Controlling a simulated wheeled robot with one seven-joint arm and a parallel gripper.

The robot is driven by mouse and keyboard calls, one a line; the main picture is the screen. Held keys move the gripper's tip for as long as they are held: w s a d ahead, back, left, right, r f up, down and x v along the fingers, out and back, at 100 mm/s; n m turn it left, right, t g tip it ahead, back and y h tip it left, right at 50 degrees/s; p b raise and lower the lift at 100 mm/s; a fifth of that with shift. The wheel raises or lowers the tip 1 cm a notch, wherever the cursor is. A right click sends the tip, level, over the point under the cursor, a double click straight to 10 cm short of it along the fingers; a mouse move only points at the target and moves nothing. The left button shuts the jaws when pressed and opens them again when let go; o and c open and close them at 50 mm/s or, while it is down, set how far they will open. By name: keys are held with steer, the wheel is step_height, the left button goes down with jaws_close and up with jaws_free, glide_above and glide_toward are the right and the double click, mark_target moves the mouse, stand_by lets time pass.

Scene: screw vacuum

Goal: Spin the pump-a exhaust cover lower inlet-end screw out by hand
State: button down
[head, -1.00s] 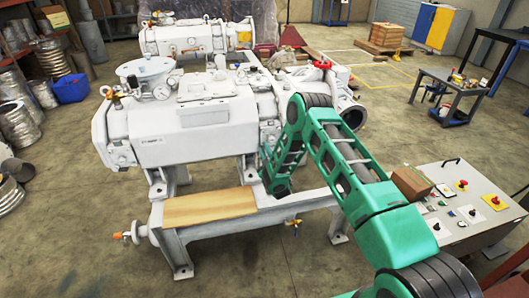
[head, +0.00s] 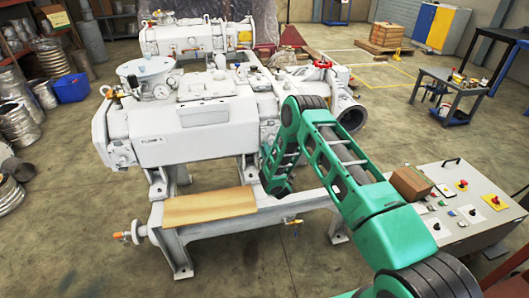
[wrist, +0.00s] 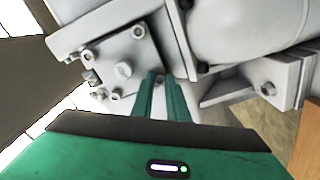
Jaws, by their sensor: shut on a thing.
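The exhaust cover (wrist: 113,58) is a small pale grey plate in the wrist view, with a round plug at its middle. Hex screws show at its other corners: one at the left (wrist: 86,56), one at the top (wrist: 138,31) and one at the bottom left (wrist: 99,93). My gripper (wrist: 158,77) reaches the cover's right-hand corner. Its two green fingers are close together, shut on the screw there, which they mostly hide. I cannot tell how far out it stands. In the head view my gripper is hidden by my arm and pump A (head: 205,130).
The pump frame (head: 285,200) carries a wooden board (head: 210,206). A control panel (head: 470,208) with a brown box (head: 411,183) stands at the right.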

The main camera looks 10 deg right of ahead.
steer(key=shift+w+a+r, duration=0.1)
steer(key=shift+r, duration=0.05)
steer(key=c, duration=1.7)
jaws_free()
steer(key=shift+s, duration=5.35)
